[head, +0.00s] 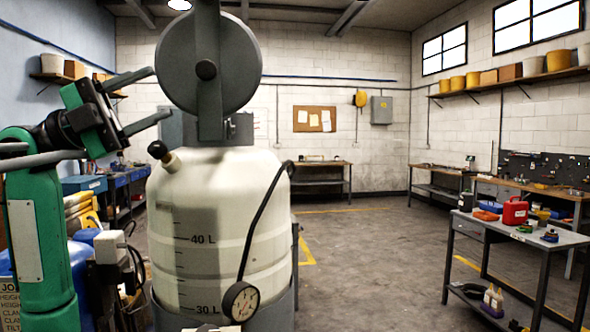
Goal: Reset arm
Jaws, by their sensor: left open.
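My left arm (45,235), green and black, rises at the left edge. My left gripper (159,92) is raised at upper left, its two grey fingers spread wide and pointing right. Nothing shows between the fingers. In the picture the fingertips come close to the large grey disc (235,70) at top centre; I cannot tell whether they touch it. Below the disc stands a big whitish tank (220,215) with litre marks, a black-knobbed lever (164,155) and a hose to a round gauge (240,301). My right gripper is not in view.
A grey table (540,236) at right holds a red can (514,211) and small items. Workbenches line the back and right walls. Concrete floor (370,260) between the tank and that table is open. A blue workbench (85,184) stands at left.

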